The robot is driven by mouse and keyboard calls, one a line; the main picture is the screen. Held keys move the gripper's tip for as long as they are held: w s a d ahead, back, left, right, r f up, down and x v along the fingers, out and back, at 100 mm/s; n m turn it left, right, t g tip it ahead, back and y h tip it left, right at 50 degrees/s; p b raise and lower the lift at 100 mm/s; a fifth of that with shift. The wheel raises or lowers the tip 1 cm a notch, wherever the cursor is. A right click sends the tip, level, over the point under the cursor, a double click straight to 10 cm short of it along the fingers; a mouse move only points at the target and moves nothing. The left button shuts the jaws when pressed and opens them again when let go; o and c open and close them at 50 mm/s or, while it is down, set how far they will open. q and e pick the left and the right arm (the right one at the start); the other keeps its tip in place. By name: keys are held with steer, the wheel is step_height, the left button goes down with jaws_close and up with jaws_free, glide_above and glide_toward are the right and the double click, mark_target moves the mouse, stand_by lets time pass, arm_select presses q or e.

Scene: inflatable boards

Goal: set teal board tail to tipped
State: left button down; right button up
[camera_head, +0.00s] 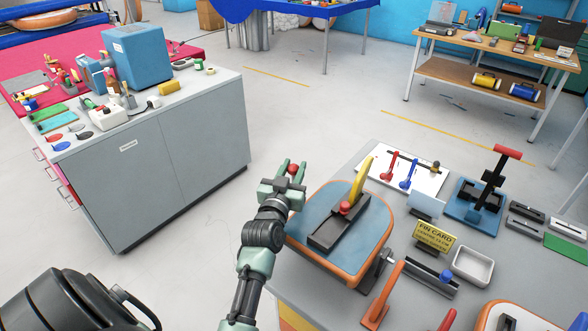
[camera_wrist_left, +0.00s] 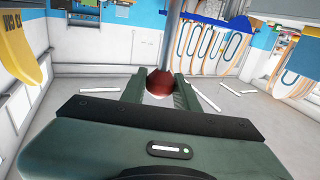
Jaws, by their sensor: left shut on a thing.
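The teal board tail (camera_head: 372,230), with an orange rim, lies on the grey workbench at the middle right. A long black fin box (camera_head: 328,238) is on it. A yellow fin (camera_head: 358,182) stands up from the box, with a red knob (camera_head: 345,208) at its base. My left gripper (camera_head: 293,172) is at the board's far left corner, shut on a small red ball (camera_head: 292,168). My right gripper is not in view.
A white panel with red and blue levers (camera_head: 408,174), a press with a red handle (camera_head: 485,190), a yellow card (camera_head: 436,237) and a white tray (camera_head: 473,265) stand to the right. A grey cabinet (camera_head: 175,165) stands at left, with open floor between.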

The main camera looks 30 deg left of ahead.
arm_select(q)
steer(key=s+t+b, duration=0.1)
steer(key=b, duration=0.2)
steer(key=s+f+n+t+y+b, duration=0.1)
steer(key=s+b, duration=0.1)
steer(key=b, duration=0.1)
steer(key=s+n+t+y+b, duration=0.1)
steer(key=s+b, duration=0.1)
steer(key=b, duration=0.1)
steer(key=shift+s+a+f, duration=0.1)
steer(key=shift+a+f, duration=0.1)
steer(key=c, duration=1.2)
jaws_free()
steer(key=shift+o, duration=0.6)
steer(key=shift+s+r, duration=0.1)
steer(key=shift+r, duration=0.05)
